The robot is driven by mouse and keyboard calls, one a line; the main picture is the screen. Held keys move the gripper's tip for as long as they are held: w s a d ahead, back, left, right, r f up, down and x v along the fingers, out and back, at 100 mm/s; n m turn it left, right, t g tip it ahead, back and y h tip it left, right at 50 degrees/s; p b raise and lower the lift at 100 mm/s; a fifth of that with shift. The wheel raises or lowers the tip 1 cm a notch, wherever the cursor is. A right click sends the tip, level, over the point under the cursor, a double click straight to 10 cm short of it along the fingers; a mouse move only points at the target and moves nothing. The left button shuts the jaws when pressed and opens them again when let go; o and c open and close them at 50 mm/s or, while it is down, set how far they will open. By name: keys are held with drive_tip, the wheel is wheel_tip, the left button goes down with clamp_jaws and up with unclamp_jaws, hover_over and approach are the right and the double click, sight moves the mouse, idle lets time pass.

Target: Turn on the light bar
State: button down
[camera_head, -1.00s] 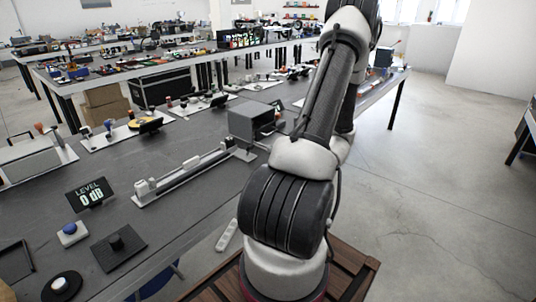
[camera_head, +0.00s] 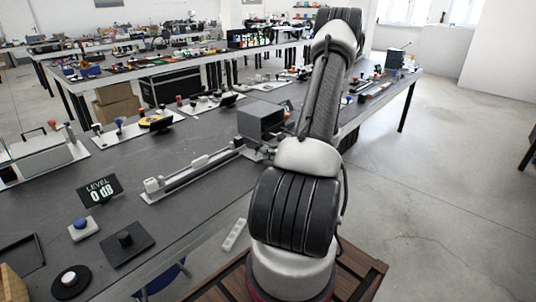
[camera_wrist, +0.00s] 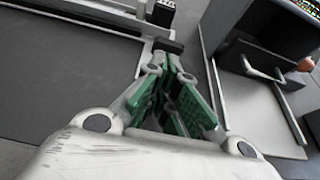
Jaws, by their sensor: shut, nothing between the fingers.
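A long slim rail unit (camera_head: 195,172), grey and pale with a small block at its near end, lies on the dark table in the head view. I cannot tell whether it is the light bar; no lit bar shows. In the wrist view my gripper (camera_wrist: 168,62) has its green-padded fingers drawn together, with nothing between them. Its tips point at a small dark block (camera_wrist: 169,44) by a pale strip; I cannot tell whether they touch. In the head view the arm hides most of the gripper. A white strip with small buttons (camera_head: 235,235) shows below the table's edge.
A grey box (camera_head: 262,122) stands beyond the rail; in the wrist view it is at the right, with a handle (camera_wrist: 262,70). A LEVEL display (camera_head: 100,190), a blue button (camera_head: 82,224) and a black plate (camera_head: 127,244) are at the left.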

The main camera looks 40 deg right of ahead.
sight(259, 145)
drive_tip(key=shift+w+r+g, duration=0.2)
drive_tip(key=shift+r+g, duration=0.2)
drive_tip(key=shift+g, duration=0.2)
drive_tip(key=shift+w+a+r+g, duration=0.1)
drive_tip(key=shift+w+r+g, duration=0.5)
drive_tip(key=shift+g, duration=0.5)
drive_tip(key=shift+w+r+g, duration=0.55)
drive_tip(key=shift+w+g, duration=0.05)
drive_tip(key=shift+g, duration=0.6)
drive_tip(key=shift+w, duration=0.15)
drive_tip(key=shift+r, duration=0.1)
drive_tip(key=shift+r, duration=0.75)
